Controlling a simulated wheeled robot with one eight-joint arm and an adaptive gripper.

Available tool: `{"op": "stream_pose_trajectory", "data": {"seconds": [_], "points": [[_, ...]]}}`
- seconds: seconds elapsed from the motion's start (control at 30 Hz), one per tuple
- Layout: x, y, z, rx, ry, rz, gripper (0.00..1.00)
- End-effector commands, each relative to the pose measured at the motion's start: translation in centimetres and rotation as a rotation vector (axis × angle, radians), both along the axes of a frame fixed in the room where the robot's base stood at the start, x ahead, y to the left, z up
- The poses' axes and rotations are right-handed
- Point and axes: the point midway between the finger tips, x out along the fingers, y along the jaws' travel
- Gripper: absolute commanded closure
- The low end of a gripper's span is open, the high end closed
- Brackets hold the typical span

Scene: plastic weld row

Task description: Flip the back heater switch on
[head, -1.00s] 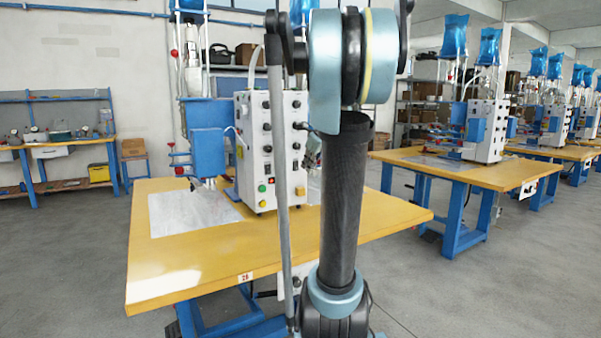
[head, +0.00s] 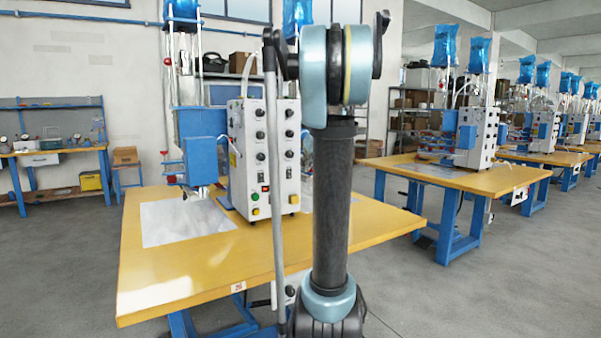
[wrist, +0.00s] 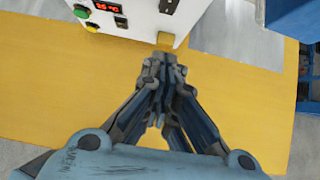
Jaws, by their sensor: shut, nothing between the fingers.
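The white control box (head: 257,165) of the welding machine stands on the yellow table, with a column of black knobs and small buttons on its faces. In the wrist view its lower part shows at the top, with a red lit display (wrist: 107,6), a green button (wrist: 83,11), an orange button (wrist: 91,27) and a black switch (wrist: 121,22). Another black control (wrist: 168,6) sits on the adjoining face. I cannot tell which is the back heater switch. My gripper (wrist: 163,60) is shut and empty, over the table below the box's lower edge. It is hidden in the head view.
The yellow table (head: 180,275) carries a pale sheet (head: 170,222) and the blue press head (head: 203,158) left of the box. Other machine tables (head: 470,178) stand to the right. A workbench (head: 60,150) is at the far left. Grey floor is open between them.

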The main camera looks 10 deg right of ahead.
Motion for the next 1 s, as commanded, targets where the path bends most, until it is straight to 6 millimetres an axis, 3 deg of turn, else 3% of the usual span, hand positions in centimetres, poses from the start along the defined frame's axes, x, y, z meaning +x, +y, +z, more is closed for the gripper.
{"op": "stream_pose_trajectory", "data": {"seconds": [0.53,0.8,1.0], "points": [[5.4,1.8,-7.3,0.0,0.0,0.002,1.0],[8.3,2.7,-7.4,0.0,-0.001,0.001,1.0],[9.0,2.9,-7.5,0.0,0.0,0.0,1.0]]}}
